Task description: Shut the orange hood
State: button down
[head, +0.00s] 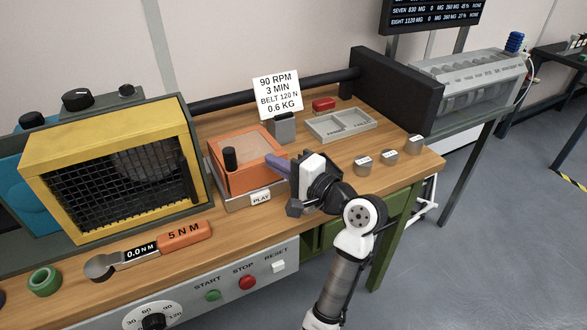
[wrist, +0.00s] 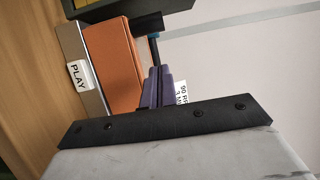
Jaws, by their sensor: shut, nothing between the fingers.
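The orange hood (head: 244,172) is a low box with a pale top panel and an upright black knob (head: 229,158) at its left. It sits on a grey base (head: 231,201) with a PLAY label (head: 261,197). In the wrist view the hood (wrist: 112,62) shows as an orange wall beside the base (wrist: 73,45). I cannot tell whether the hood is fully down. My gripper (head: 274,161) is shut and empty, its purple fingers at the hood's right side. They also show in the wrist view (wrist: 158,82). I cannot tell whether they touch it.
A yellow mesh guard (head: 103,153) stands close on the left. A sign block (head: 283,127), a grey tray (head: 341,124) and several small metal weights (head: 363,162) are behind and right. A torque wrench (head: 184,235) lies in front, above a panel with buttons (head: 247,283).

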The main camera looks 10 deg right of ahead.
jog(key=a, duration=0.1)
jog(key=w+a+p, duration=0.1)
jog(key=a, duration=0.1)
jog(key=w+a, duration=0.1)
jog(key=a, duration=0.1)
jog(key=shift+a, duration=0.25)
